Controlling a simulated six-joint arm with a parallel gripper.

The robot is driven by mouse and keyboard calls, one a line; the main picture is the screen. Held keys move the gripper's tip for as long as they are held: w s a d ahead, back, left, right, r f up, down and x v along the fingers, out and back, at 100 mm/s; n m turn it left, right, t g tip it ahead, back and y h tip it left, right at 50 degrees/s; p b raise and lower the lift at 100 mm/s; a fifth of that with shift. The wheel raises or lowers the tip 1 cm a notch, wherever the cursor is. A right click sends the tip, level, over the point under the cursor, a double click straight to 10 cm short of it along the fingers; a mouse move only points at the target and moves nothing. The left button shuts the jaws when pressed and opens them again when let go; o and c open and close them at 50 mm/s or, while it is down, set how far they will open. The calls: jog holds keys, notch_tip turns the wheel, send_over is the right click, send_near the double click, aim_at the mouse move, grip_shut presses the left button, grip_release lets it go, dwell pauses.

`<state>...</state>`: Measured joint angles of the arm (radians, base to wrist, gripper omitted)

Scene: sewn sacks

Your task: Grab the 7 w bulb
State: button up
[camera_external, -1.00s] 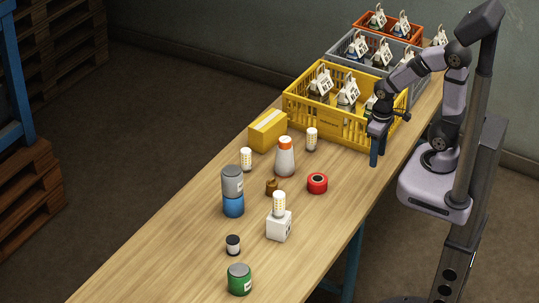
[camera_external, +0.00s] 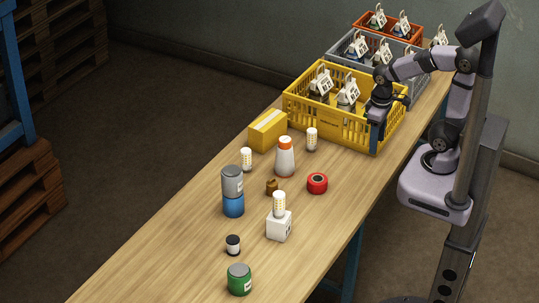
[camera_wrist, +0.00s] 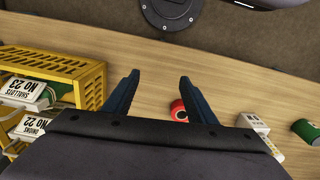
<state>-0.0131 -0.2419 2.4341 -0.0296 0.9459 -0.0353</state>
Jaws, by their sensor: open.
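Three white bulbs with yellow dotted sides show in the external view. One bulb (camera_external: 246,159) stands left of the white-and-orange bottle, another bulb (camera_external: 311,139) stands near the yellow crate, and a third bulb (camera_external: 279,203) sits upright on a white box (camera_external: 279,227). No wattage is readable on any of them. My gripper (camera_external: 375,147) is at the front right of the yellow crate, away from all three bulbs. In the wrist view my gripper (camera_wrist: 158,78) has its two fingers apart with bare table between them. The white box also shows in the wrist view (camera_wrist: 250,122).
The yellow crate (camera_external: 342,127) holds tagged sacks; grey and orange crates stand behind. A yellow carton (camera_external: 267,131), bottle (camera_external: 285,160), red roll (camera_external: 317,183), stacked grey and blue cans (camera_external: 232,184), brown piece (camera_external: 271,187), small jar (camera_external: 233,245) and green can (camera_external: 239,279) stand around.

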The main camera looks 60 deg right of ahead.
jog(key=w+d+n+t+h+b, duration=0.1)
jog(key=w+n+h+b, duration=0.25)
jog(key=w+n, duration=0.65)
jog(key=n+t+h+b, duration=0.8)
jog(key=n+b, duration=0.4)
jog(key=n, duration=0.4)
send_over(247, 155)
jog(key=t+y, duration=0.1)
jog(key=f, duration=0.5)
jog(key=shift+w+d+f, duration=0.15)
jog(key=shift+w+d, duration=0.1)
jog(key=shift+f+p, duration=0.3)
jog(key=shift+f, duration=3.45)
jog(key=shift+x, duration=2.5)
jog(key=c, duration=1.1)
